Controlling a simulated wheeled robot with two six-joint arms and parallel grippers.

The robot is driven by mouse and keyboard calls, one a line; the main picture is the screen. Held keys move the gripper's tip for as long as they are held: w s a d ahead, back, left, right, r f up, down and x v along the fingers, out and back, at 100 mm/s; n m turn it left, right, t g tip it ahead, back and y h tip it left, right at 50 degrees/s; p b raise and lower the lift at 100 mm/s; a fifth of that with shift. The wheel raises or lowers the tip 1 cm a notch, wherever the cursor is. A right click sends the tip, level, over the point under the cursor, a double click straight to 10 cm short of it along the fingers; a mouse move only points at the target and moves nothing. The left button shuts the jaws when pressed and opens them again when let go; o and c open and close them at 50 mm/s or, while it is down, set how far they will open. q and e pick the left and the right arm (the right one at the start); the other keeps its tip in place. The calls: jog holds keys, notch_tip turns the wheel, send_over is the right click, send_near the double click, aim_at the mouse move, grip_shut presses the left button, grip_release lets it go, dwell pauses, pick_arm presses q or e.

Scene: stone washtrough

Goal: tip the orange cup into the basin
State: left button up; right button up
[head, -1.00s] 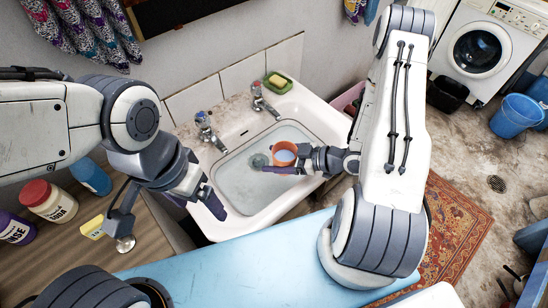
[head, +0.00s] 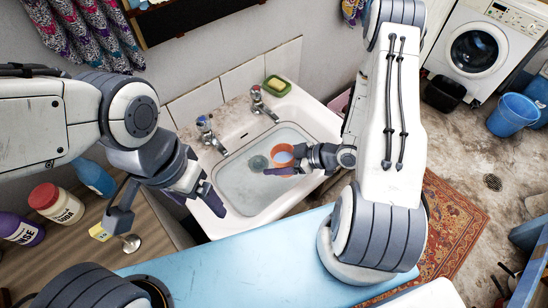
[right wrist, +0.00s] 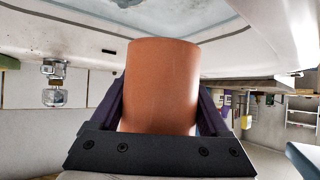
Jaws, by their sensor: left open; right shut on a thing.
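The orange cup (head: 283,155) is between the fingers of my right gripper (head: 287,161), which is shut on it. In the head view it is over the basin (head: 240,192), beside the drain, with a pale round end facing the camera. In the right wrist view the cup (right wrist: 162,88) fills the middle, a purple finger on each side, and the picture is upside down. I cannot tell whether anything is inside it. The basin holds clear water. My left gripper (head: 165,208) is open and empty by the basin's left front edge.
Two taps (head: 208,134) and a green soap dish (head: 277,87) stand along the basin's back rim. Bottles (head: 55,204) and a yellow-tagged metal piece (head: 100,232) are on the wooden counter at left. A blue surface (head: 240,255) lies in front.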

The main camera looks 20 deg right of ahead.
dwell(0.3)
jog(key=shift+r+h+p, duration=0.15)
jog(key=shift+h+p, duration=0.15)
jog(key=shift+p, duration=0.35)
jog(key=shift+g+h+p, duration=0.3)
jog(key=shift+g+p, duration=0.1)
jog(key=shift+p, duration=0.05)
jog(key=shift+f, duration=0.2)
jog(key=shift+d+f, duration=0.1)
jog(key=shift+g+h+p, duration=0.6)
jog(key=shift+h+p, duration=0.1)
jog(key=shift+p, duration=0.25)
jog(key=shift+s+f+h, duration=0.1)
jog(key=shift+h, duration=0.2)
